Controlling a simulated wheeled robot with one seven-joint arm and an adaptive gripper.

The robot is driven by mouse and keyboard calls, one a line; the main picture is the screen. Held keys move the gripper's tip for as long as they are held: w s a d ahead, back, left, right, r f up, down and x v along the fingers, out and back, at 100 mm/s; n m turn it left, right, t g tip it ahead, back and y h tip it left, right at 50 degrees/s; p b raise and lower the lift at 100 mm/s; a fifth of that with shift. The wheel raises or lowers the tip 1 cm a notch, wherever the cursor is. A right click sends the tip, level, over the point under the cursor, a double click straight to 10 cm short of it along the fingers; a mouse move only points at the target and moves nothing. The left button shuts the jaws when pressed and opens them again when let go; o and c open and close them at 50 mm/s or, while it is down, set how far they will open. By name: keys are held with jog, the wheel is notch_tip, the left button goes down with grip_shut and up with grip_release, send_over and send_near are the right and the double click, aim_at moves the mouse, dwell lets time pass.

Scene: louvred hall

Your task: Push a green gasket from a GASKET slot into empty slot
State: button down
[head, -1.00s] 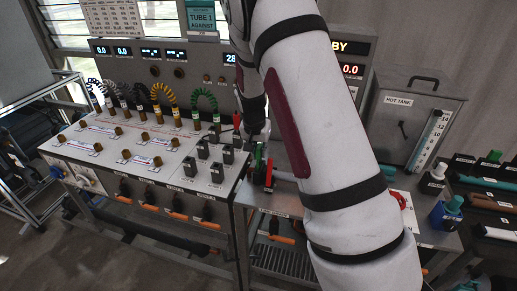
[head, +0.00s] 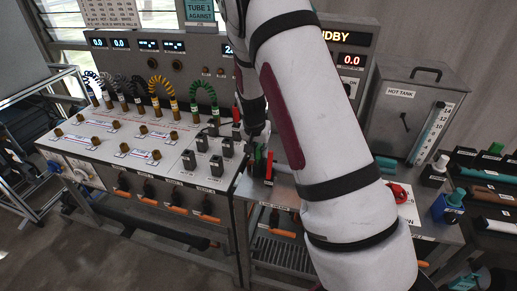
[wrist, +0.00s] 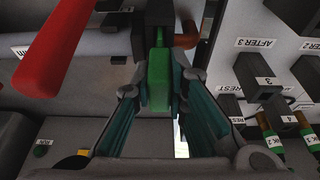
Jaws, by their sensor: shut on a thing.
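My gripper (wrist: 158,85) points down at the bench, its dark fingers with teal inner pads on either side of a green block-like piece (wrist: 158,72), which appears to be the gasket. The fingers are shut on it. In the head view my gripper (head: 257,133) is partly behind my arm, and the green piece (head: 257,158) shows as a narrow upright strip below it. The piece's lower end and the slot around it are hidden. No GASKET label is readable.
A red upright handle (head: 269,165) stands close beside the green piece; a large red bar (wrist: 62,45) fills the wrist view's upper left. Black numbered blocks (wrist: 262,80) stand at right.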

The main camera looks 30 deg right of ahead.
jog(key=shift+f, duration=0.2)
jog(key=c, duration=1.5)
grip_release()
jog(key=shift+r, duration=0.1)
jog(key=shift+w+d+p+v, duration=0.1)
jog(key=shift+p+v, duration=0.25)
jog(key=shift+v, duration=0.8)
jog(key=shift+w+d+p+v, duration=0.15)
jog(key=shift+p+v, duration=0.25)
jog(key=shift+v, duration=0.75)
jog(key=shift+w+d+p+v, duration=0.1)
jog(key=shift+p+v, duration=0.25)
jog(key=shift+v, duration=0.8)
jog(key=shift+r, duration=0.15)
jog(key=shift+r, duration=0.1)
jog(key=v, duration=1.1)
jog(key=shift+a+r, duration=0.15)
jog(key=shift+r, duration=0.25)
